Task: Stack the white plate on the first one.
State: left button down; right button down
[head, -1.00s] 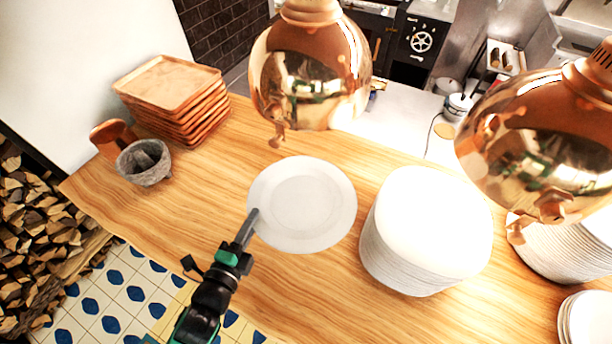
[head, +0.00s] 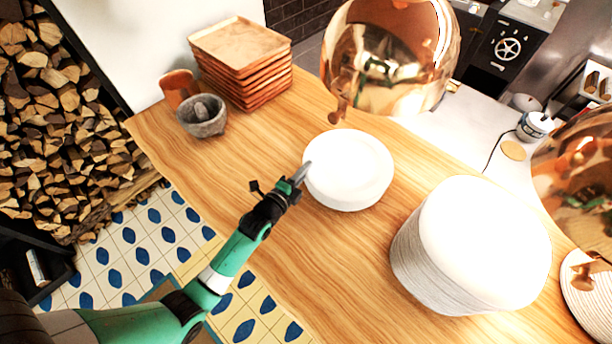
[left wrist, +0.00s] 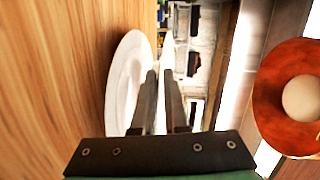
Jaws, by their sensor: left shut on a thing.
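My left gripper (head: 304,172) is shut on the near-left rim of a white plate (head: 350,165). In the head view this plate covers nearly all of the first white plate, of which only a lower edge seems to show. In the left wrist view the first plate (left wrist: 120,85) lies on the wood. The held plate (left wrist: 167,48) shows there as a thin edge-on strip between the fingers (left wrist: 163,100), seemingly a little apart from the first plate and above it. My right gripper is not in view.
A tall plate stack (head: 480,245) stands to the right on the wooden counter (head: 290,250), with more plates (head: 590,290) beyond. Copper lamps (head: 385,60) hang over the counter. Wooden trays (head: 245,65) and a stone mortar (head: 203,118) stand at the back left.

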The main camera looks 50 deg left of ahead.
pick_arm(q)
jog(key=shift+w+a+f, duration=0.15)
jog(key=shift+w+f, duration=0.05)
notch_tip(320, 180, down, 3)
jog(key=shift+b, duration=0.65)
jog(key=shift+f+b, duration=0.5)
jog(key=shift+f, duration=0.05)
jog(key=c, duration=1.2)
grip_release()
jog(key=shift+f, duration=0.15)
